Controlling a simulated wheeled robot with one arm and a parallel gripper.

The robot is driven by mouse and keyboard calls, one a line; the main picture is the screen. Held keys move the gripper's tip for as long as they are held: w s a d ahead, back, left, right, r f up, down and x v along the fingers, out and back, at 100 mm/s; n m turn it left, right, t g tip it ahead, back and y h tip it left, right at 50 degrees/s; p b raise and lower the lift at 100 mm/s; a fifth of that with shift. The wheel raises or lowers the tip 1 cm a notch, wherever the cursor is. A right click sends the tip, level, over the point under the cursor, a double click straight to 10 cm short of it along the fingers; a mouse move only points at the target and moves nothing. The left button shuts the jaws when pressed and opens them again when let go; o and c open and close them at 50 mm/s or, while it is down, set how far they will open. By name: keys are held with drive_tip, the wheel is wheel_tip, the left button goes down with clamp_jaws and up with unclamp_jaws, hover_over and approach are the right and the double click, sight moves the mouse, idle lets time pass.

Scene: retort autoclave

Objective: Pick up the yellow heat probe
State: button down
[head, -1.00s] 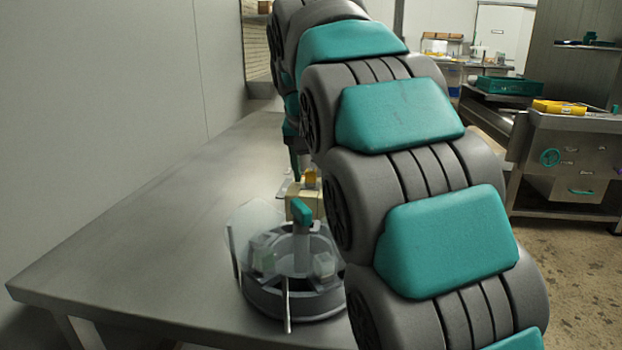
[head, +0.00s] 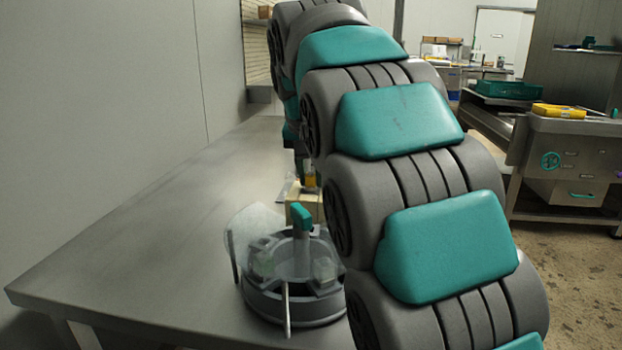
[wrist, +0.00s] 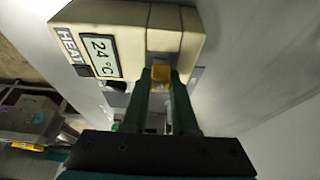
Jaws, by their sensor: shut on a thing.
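The yellow heat probe (wrist: 160,73) shows in the wrist view as a small yellow block between the fingertips of my gripper (wrist: 161,82). My gripper is shut on it. The probe is at the front of a cream unit (wrist: 110,19) with a "HEAT" label and a display reading 24 °C; I cannot tell whether it still touches the unit. In the head view the probe (head: 310,180) is a small yellow spot above the cream unit (head: 308,200), and my arm hides part of that area.
A round grey device with clear panels and a green handle (head: 302,217) stands on the steel table (head: 150,235), in front of the cream unit. The table's left side is clear. A steel machine with a yellow tray (head: 560,111) and a green crate (head: 508,89) stand to the right.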

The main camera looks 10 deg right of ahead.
sight(311, 174)
drive_tip(key=shift+r, duration=1.65)
drive_tip(key=s+d+b, duration=0.1)
drive_tip(key=s+d, duration=0.2)
drive_tip(key=d, duration=0.5)
drive_tip(key=s+d+b, duration=0.1)
drive_tip(key=s+d, duration=0.3)
drive_tip(key=d, duration=0.4)
drive_tip(key=shift+d, duration=0.35)
